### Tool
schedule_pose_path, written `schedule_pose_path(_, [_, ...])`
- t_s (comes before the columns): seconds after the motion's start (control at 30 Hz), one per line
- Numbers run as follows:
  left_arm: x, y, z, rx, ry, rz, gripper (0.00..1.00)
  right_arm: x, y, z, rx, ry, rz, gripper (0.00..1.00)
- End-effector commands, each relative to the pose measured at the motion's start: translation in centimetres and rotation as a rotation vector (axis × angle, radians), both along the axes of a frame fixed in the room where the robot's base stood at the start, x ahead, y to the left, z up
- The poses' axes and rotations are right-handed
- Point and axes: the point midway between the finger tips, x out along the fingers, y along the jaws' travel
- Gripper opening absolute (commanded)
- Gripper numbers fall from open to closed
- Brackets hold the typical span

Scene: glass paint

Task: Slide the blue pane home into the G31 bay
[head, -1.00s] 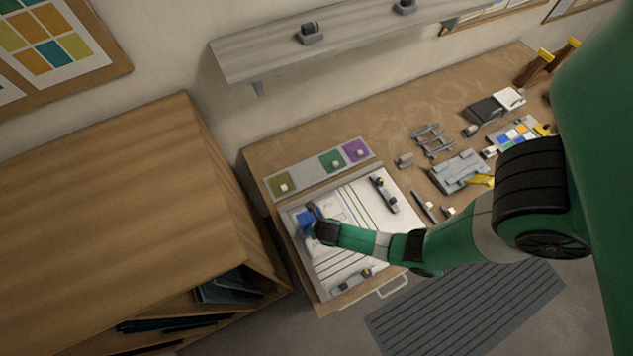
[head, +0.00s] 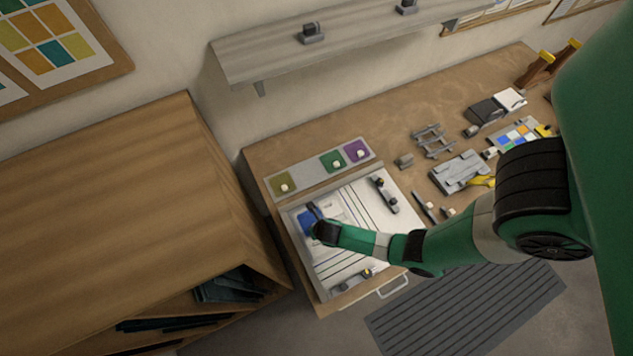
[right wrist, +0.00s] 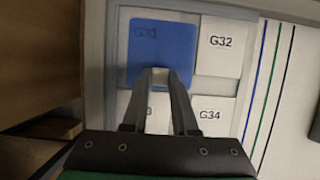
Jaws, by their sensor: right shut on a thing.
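The blue pane (right wrist: 161,46) lies over the upper left bay in the right wrist view, and a faint G31 label shows through it. It also shows in the head view (head: 306,224), partly hidden by my gripper. My right gripper (right wrist: 160,75) is shut on the pane's near edge, by the look of it on a small pale tab there. In the head view my right gripper (head: 318,215) is over the left part of the white board. Whether the pane is fully seated in the bay I cannot tell. My left gripper is not in view.
The G32 bay (right wrist: 220,46) is right of the pane, and the G34 bay (right wrist: 213,115) is below that. The white board (head: 355,215) has dark lines and small grey holders. Olive, green and purple panes (head: 333,160) sit on a grey strip behind it.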

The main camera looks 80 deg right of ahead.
Motion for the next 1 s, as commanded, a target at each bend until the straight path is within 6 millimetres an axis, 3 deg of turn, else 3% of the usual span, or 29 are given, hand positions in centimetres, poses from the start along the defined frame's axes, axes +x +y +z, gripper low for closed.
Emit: schedule_pose_path(1.0, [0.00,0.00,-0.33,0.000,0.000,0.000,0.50,0.96,-0.10,-0.04,0.000,0.000,0.000,0.00])
